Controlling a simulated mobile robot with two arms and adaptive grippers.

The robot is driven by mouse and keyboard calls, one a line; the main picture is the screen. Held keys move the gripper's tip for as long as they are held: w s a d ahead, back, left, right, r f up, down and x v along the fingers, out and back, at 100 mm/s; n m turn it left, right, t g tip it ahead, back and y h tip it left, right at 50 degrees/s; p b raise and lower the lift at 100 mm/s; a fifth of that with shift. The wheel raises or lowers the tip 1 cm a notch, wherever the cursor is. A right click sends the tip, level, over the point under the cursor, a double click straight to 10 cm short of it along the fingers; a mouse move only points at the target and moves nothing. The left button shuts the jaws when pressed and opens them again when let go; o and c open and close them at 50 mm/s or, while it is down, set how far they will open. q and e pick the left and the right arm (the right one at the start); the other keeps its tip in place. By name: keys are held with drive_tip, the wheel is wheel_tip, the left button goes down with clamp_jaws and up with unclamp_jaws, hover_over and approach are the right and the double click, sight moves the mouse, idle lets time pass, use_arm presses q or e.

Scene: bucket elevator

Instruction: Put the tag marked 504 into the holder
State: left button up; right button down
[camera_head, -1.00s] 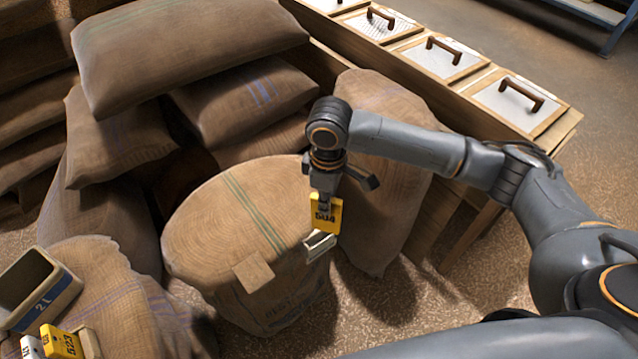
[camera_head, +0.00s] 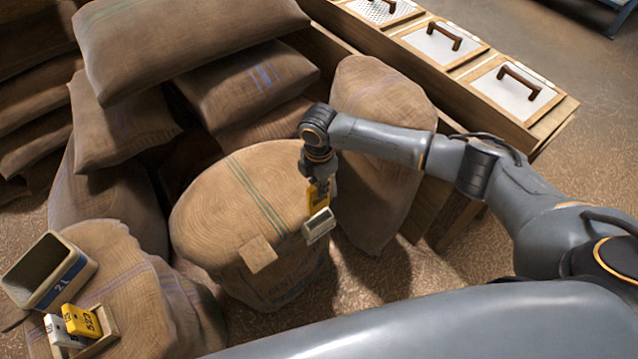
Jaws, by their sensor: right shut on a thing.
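The yellow tag marked 504 (camera_head: 316,199) hangs upright under my right gripper (camera_head: 318,183), which is shut on its upper part. The tag is turned partly away now, so its number is hard to read. The holder (camera_head: 319,227), a small pale metal pocket, sits at the right edge of the big round sack (camera_head: 215,215). The tag's lower end is right at the holder's upper edge in the picture. I cannot tell whether it is above, behind or inside the opening. My left gripper is out of view.
At lower left, a wooden tray (camera_head: 104,338) holds a yellow tag marked 523 (camera_head: 83,321) and a white tag (camera_head: 60,331) on a sack. A scoop-like box marked 21 (camera_head: 48,270) is beside it. Stacked sacks (camera_head: 190,45) stand behind; lidded bins (camera_head: 513,91) line the upper right.

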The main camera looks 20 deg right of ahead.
sight(319, 205)
drive_tip(key=shift+f+b, duration=2.1)
drive_tip(key=shift+f, duration=0.65)
drive_tip(key=shift+p, duration=0.35)
drive_tip(key=shift+f, duration=0.35)
drive_tip(key=shift+f+b, duration=0.65)
drive_tip(key=shift+f, duration=0.2)
drive_tip(key=shift+f+b, duration=0.65)
drive_tip(key=shift+f, duration=0.35)
